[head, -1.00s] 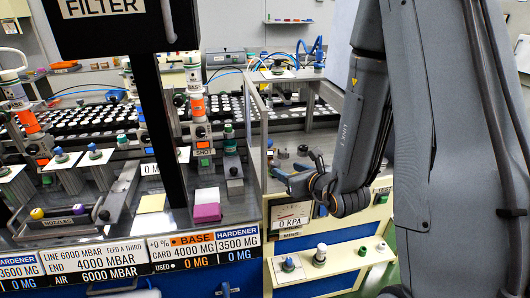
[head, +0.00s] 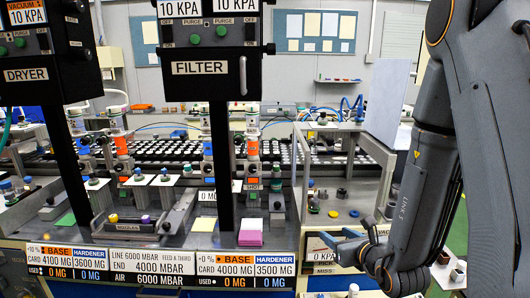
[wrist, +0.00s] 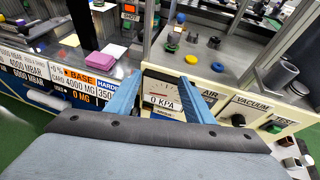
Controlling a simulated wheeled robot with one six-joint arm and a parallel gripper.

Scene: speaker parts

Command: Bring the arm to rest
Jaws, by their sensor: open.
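My gripper (head: 349,243) is in the head view at the lower right, in front of the workbench and the pressure gauge panel. Its blue fingers (wrist: 156,97) also show in the wrist view, spread apart with nothing between them. Between them the gauge panel (wrist: 163,101) reads 0 KPA. The arm comes down from the upper right of the head view, bent, with the gripper end pointing left. In the head view the gripper covers part of the panel.
A black FILTER box (head: 216,50) on a post and a DRYER box (head: 48,60) stand at the left. A pink block (head: 250,237) lies on the bench. A blue puck (wrist: 217,67) and a yellow puck (wrist: 172,47) lie on the metal surface beyond the gripper.

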